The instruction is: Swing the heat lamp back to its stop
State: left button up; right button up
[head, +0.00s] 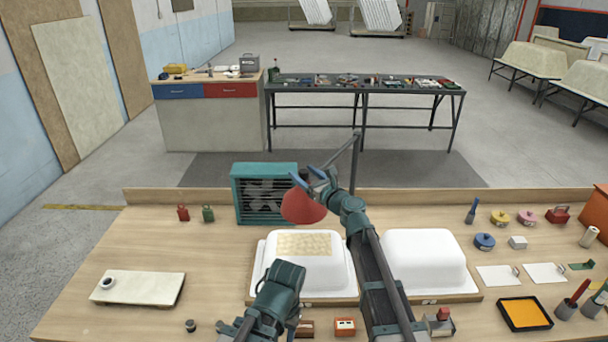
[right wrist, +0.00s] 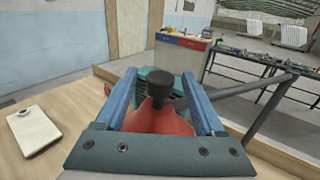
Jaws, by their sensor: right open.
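The heat lamp has a red shade (head: 303,206) that hangs above the back of the left white tub shell (head: 330,270), which has a tan patch on its top. A grey boom runs from it to an upright grey post (head: 355,160). My right gripper (head: 307,176) is at the top of the lamp with its blue fingers apart. In the right wrist view the black knob (right wrist: 164,88) on the red shade (right wrist: 158,117) is between the open fingers, with no clear grip on it. My left arm is low in front of the left shell; its fingers are hidden.
A teal fan heater (head: 264,194) stands behind the left shell. A second white shell (head: 425,257) is to the right. A pale board (head: 138,287) with a small cup lies at left. Tools, pots and an orange tray (head: 525,314) crowd the right side.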

jog(key=shift+w+a, duration=0.1)
grip_shut()
dwell(0.4)
dwell(1.1)
